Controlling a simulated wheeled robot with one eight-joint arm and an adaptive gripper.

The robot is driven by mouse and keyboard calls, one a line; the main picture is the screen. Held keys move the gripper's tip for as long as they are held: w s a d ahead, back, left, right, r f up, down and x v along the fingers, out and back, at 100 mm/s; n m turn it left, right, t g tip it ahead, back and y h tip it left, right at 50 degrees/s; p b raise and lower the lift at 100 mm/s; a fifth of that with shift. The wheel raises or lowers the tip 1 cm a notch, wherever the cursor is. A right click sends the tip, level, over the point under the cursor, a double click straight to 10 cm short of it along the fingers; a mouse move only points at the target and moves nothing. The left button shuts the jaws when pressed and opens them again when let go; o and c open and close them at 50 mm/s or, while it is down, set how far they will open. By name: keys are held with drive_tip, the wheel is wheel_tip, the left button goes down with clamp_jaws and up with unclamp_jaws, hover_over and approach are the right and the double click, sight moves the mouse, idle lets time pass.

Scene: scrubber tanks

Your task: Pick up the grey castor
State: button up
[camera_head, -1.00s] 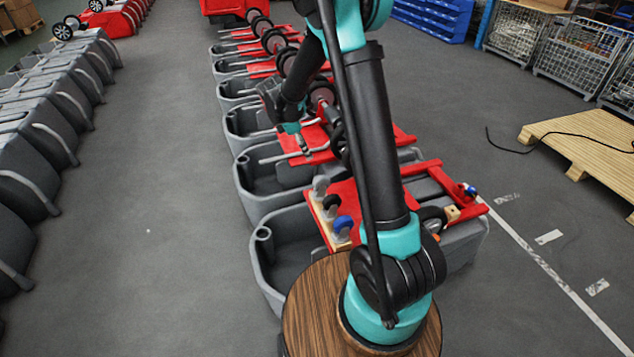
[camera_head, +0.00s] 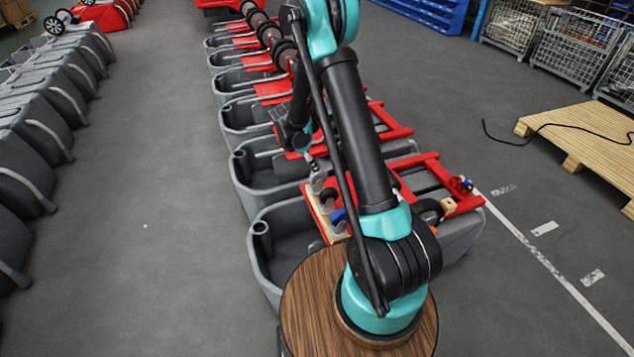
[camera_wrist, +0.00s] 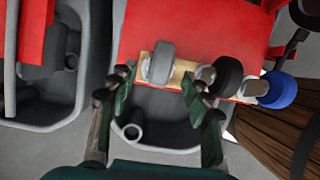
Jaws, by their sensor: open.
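The grey castor (camera_wrist: 160,62) stands on a pale wooden strip (camera_wrist: 186,75) on the red frame, at the left end of a row. In the wrist view it lies just beyond and between the fingertips of my gripper (camera_wrist: 157,82), which is open and empty. A black castor (camera_wrist: 227,77) and a blue castor (camera_wrist: 278,90) are to its right, the black one near my right finger. In the head view the grey castor (camera_head: 317,183) is just below my gripper (camera_head: 310,163); the arm partly hides the fingers.
The strip sits on a red frame (camera_wrist: 215,30) over a grey tank (camera_head: 262,275). More grey tanks with red frames run away behind it. My round wooden base top is close to the blue castor. Open floor (camera_head: 150,200) lies to the left; a pallet (camera_head: 585,140) is at right.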

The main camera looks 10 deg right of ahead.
sight(317, 183)
drive_tip(key=x, duration=0.5)
drive_tip(key=shift+s, duration=0.15)
clamp_jaws()
idle(0.4)
